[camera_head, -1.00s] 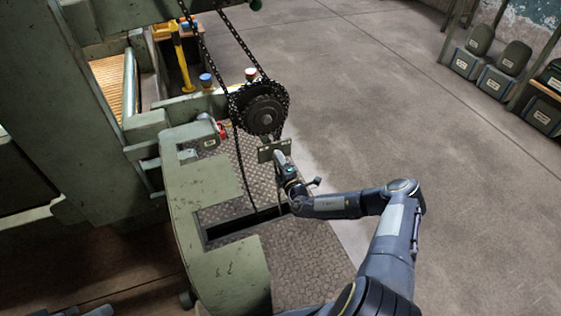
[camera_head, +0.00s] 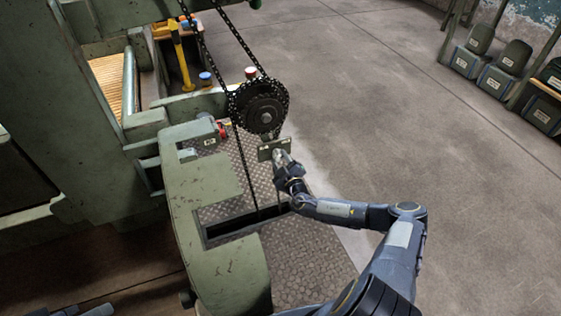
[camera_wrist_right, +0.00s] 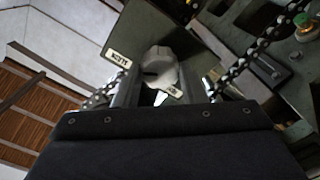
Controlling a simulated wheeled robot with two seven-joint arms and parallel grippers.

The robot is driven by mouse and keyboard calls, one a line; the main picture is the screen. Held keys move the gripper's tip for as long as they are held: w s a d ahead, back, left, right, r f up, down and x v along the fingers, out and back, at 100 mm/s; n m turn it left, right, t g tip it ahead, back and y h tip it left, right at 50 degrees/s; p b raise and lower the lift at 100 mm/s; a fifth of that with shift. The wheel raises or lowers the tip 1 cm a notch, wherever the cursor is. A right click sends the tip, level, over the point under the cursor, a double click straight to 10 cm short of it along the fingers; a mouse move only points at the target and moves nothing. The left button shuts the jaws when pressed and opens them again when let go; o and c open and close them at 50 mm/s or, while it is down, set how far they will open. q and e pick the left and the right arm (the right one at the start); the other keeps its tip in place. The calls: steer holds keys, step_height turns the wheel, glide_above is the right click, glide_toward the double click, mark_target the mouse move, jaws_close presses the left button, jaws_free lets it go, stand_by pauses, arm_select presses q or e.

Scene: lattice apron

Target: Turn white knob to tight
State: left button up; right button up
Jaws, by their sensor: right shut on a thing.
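In the right wrist view the pale knob (camera_wrist_right: 160,62) sits between the two fingers of my right gripper (camera_wrist_right: 158,84), which is shut on it. In the head view my right gripper (camera_head: 280,160) is at the small plate (camera_head: 273,149) just below the chain sprocket (camera_head: 262,107). The gripper hides the knob there.
A chain (camera_head: 238,35) runs up from the sprocket, close above my right gripper. The green machine frame (camera_head: 195,190) and a tread-plate deck (camera_head: 305,265) with a dark slot lie below. A red knob (camera_head: 222,130) is left of the sprocket. Open concrete floor (camera_head: 400,120) lies right.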

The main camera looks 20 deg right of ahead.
steer(key=m+b, duration=0.1)
steer(key=m, duration=0.4)
steer(key=shift+m, duration=0.3)
stand_by(0.5)
steer(key=o, duration=1)
steer(key=shift+d, duration=0.1)
steer(key=s, duration=0.2)
steer(key=s+p, duration=0.1)
steer(key=s, duration=0.5)
steer(key=shift+a+p, duration=0.25)
steer(key=shift+p, duration=0.1)
steer(key=shift+w, duration=0.1)
